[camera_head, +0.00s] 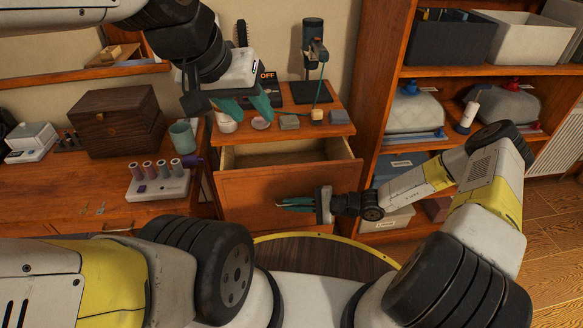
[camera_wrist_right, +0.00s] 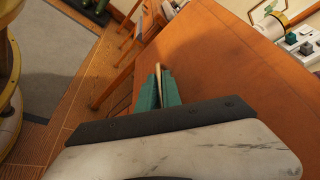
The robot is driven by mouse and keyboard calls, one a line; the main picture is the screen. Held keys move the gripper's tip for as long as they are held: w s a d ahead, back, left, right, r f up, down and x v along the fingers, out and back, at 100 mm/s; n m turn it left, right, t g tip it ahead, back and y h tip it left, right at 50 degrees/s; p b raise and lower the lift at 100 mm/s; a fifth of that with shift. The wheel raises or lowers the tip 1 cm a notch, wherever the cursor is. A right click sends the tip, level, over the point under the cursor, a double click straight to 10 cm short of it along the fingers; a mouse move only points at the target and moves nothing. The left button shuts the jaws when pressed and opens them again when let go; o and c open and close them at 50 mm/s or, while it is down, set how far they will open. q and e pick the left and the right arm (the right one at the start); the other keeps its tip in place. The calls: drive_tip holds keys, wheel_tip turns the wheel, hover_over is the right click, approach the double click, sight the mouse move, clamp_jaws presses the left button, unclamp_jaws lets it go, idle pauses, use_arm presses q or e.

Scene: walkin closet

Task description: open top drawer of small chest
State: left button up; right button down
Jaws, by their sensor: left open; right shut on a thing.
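The small chest stands at the back centre, with its wooden top (camera_head: 335,130) carrying small items. Its top drawer (camera_head: 275,188) is pulled out, and its bare-looking inside shows behind the front panel. My right gripper (camera_head: 280,203) is low at the drawer front. Its green fingers, also in the right wrist view (camera_wrist_right: 158,90), are closed on a thin tan piece (camera_wrist_right: 157,78), seemingly the drawer handle, mostly hidden by the fingers. My left gripper (camera_head: 250,108) is open and empty over the left part of the chest top, above the drawer's back edge.
A desk on the left holds a dark wooden box (camera_head: 117,122), a teal cup (camera_head: 183,137) and a white spool rack (camera_head: 158,185). A shelf unit (camera_head: 385,75) with bins stands close on the right. Wooden floor (camera_head: 553,215) is free at the far right.

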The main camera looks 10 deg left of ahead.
drive_tip(key=s+d, duration=0.3)
drive_tip(key=s, duration=0.8)
drive_tip(key=shift+d, duration=0.1)
drive_tip(key=c, duration=1.8)
unclamp_jaws()
drive_tip(key=v, duration=0.8)
